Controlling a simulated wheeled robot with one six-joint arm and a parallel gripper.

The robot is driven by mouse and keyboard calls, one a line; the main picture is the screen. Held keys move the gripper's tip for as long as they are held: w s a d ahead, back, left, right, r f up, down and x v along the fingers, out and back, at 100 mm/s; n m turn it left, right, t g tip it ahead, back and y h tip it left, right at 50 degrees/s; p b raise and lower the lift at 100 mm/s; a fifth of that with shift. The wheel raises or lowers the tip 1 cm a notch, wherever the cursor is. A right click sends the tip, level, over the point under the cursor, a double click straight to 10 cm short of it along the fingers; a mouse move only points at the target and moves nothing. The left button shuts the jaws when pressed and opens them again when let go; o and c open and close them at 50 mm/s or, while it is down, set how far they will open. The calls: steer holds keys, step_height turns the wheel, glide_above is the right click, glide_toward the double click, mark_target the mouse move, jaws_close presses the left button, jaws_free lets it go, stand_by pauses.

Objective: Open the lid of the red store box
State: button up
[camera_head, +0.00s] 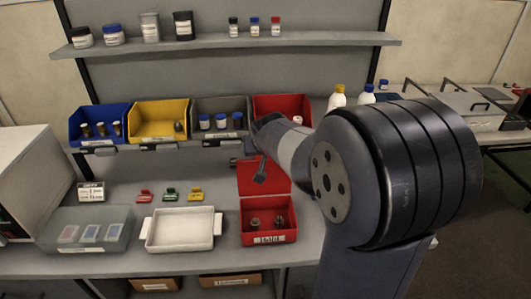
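The red store box (268,236) stands on the worktop right of the white tray, its label facing me. Its lid (277,182) is raised, standing up at the back of the box, so the inside shows. Several small dark items (267,223) are inside. My gripper (251,171) is in front of or beside the raised lid, above the box opening. Its dark fingers are small and partly blend together, so their gap and any contact with the lid cannot be told. My arm comes in from the right and hides part of the scene behind it.
A white tray (183,245) and a translucent bin (84,246) stand left of the box. Red, green and yellow clips lie behind the tray. Open blue, yellow, grey and red bins (276,101) line the shelf above, close to my wrist. Bottles stand to the right.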

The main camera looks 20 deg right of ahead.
steer(key=shift+w+r, duration=0.2)
steer(key=shift+r, duration=0.1)
steer(key=o, duration=1.4)
steer(key=shift+s+f, duration=0.1)
steer(key=shift+f, duration=0.1)
steer(key=b+v, duration=0.1)
steer(key=v, duration=1)
steer(key=shift+d, duration=0.1)
